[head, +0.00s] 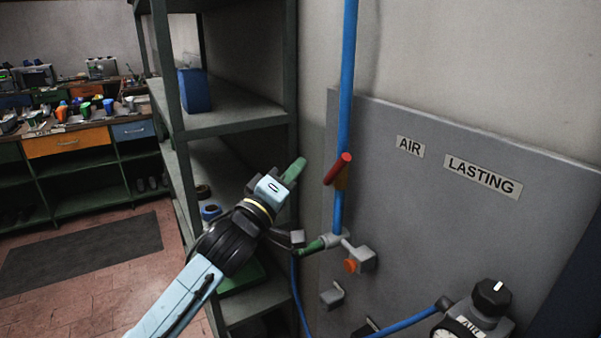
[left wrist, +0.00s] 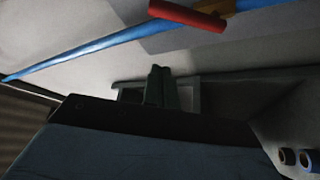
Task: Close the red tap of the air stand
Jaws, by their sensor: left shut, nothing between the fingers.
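The red tap (head: 338,168) is a red bar handle on a brass-coloured body on the upright blue pipe (head: 346,80). The handle slants across the pipe, its upper end to the right. In the left wrist view the red handle (left wrist: 188,15) shows at the top edge, beyond the fingers. My left gripper (head: 293,170) has green fingers, shut and empty, left of the handle with a visible gap. The shut fingers (left wrist: 158,88) also show in the left wrist view, apart from the handle. My right gripper is in neither view.
A grey panel (head: 400,230) carries AIR and LASTING labels. Below the tap are a green hose coupling (head: 312,246) and an orange button (head: 351,266). A black knob (head: 492,297) stands lower right. A green shelf rack (head: 225,118) stands behind my left arm.

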